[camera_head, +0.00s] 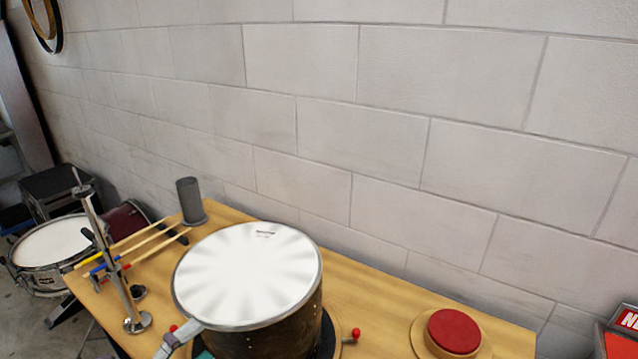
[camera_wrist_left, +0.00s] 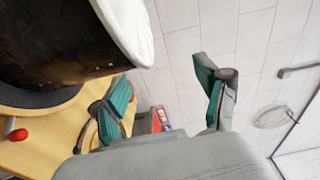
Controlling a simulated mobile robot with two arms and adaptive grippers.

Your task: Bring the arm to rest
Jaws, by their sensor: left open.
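My left gripper (camera_wrist_left: 165,75) is open in the left wrist view, with its two teal-padded fingers spread wide and nothing between them. In the head view only a small grey and teal part of it (camera_head: 177,340) shows at the bottom edge, by the front left rim of the drum. The drum (camera_head: 247,270) has a white head and a dark shell and stands on the wooden bench. It also shows in the left wrist view (camera_wrist_left: 60,45), to the left of the fingers. I cannot tell whether a finger touches the drum. My right gripper is not in view.
The wooden bench (camera_head: 385,285) holds a red round pad (camera_head: 453,331), a grey cup (camera_head: 189,200), drumsticks (camera_head: 150,243) and a metal stand (camera_head: 105,255). A snare drum (camera_head: 52,245) stands at the far left. A block wall (camera_head: 400,120) runs behind the bench.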

